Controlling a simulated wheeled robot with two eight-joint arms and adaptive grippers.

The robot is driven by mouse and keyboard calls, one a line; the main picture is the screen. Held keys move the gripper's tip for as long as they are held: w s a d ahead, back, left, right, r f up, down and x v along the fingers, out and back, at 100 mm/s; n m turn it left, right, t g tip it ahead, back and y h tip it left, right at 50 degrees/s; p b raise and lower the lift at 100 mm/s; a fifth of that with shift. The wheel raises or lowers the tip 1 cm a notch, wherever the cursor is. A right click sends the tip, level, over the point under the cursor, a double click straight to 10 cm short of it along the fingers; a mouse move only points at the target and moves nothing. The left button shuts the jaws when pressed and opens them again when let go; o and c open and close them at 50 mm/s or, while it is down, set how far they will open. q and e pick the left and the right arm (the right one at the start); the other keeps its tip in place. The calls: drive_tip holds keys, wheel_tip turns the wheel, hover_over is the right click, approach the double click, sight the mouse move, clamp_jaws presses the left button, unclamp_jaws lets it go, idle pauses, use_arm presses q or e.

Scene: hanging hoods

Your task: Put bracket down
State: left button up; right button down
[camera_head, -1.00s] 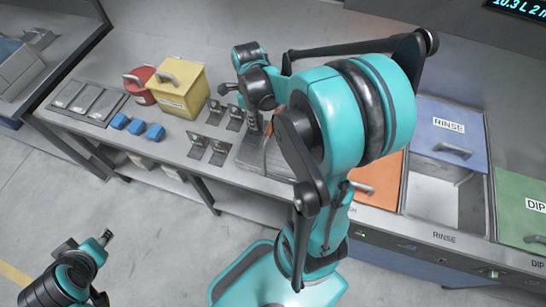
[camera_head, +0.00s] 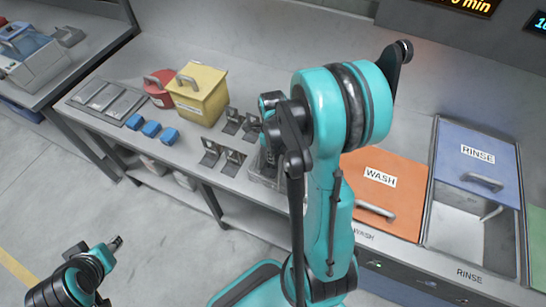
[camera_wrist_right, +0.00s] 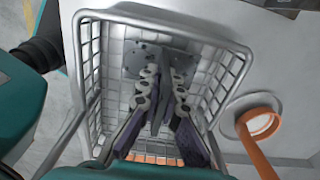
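In the right wrist view my right gripper (camera_wrist_right: 164,78) reaches down inside a wire basket (camera_wrist_right: 88,62). Its two fingers stand close together and appear shut on the upright part of a grey bracket (camera_wrist_right: 134,62), whose flat plate with small holes shows beyond the fingertips, at the basket floor. I cannot tell whether the plate touches the floor. In the head view my right arm hides most of this gripper, and only a little of the basket shows. Several similar brackets (camera_head: 211,156) stand on the counter left of it. My left gripper (camera_head: 116,242) is away from the counter, low at the left.
The counter (camera_head: 185,150) also carries a yellow box (camera_head: 200,100), a red container (camera_head: 157,86) and blue blocks (camera_head: 151,129). An orange WASH lid (camera_head: 385,185) and a blue RINSE lid (camera_head: 478,160) lie at right. An orange ring (camera_wrist_right: 262,124) is beside the basket.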

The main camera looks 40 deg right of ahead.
drive_tip(key=shift+r, duration=0.1)
drive_tip(key=shift+s, duration=0.1)
drive_tip(key=c, duration=1.7)
unclamp_jaws()
wheel_tip(320, 180, up, 11)
drive_tip(key=p, duration=0.3)
drive_tip(key=shift+p, duration=0.35)
drive_tip(key=s+a+r+n+t, duration=0.1)
drive_tip(key=a+n, duration=0.4)
drive_tip(key=n, duration=0.5)
drive_tip(key=s+a+r+n+t, duration=0.2)
drive_tip(key=a+r+n, duration=0.3)
drive_tip(key=n, duration=0.5)
drive_tip(key=s+a+r+n+t, duration=0.1)
drive_tip(key=a+r+n+t, duration=0.2)
drive_tip(key=n, duration=0.7)
drive_tip(key=shift+s+a+n+t, duration=0.15)
drive_tip(key=shift+a+t, duration=0.15)
drive_tip(key=shift+a, duration=0.4)
drive_tip(key=shift+s+a+n+t, duration=0.15)
drive_tip(key=shift+a+t, duration=0.15)
drive_tip(key=shift+a, duration=0.4)
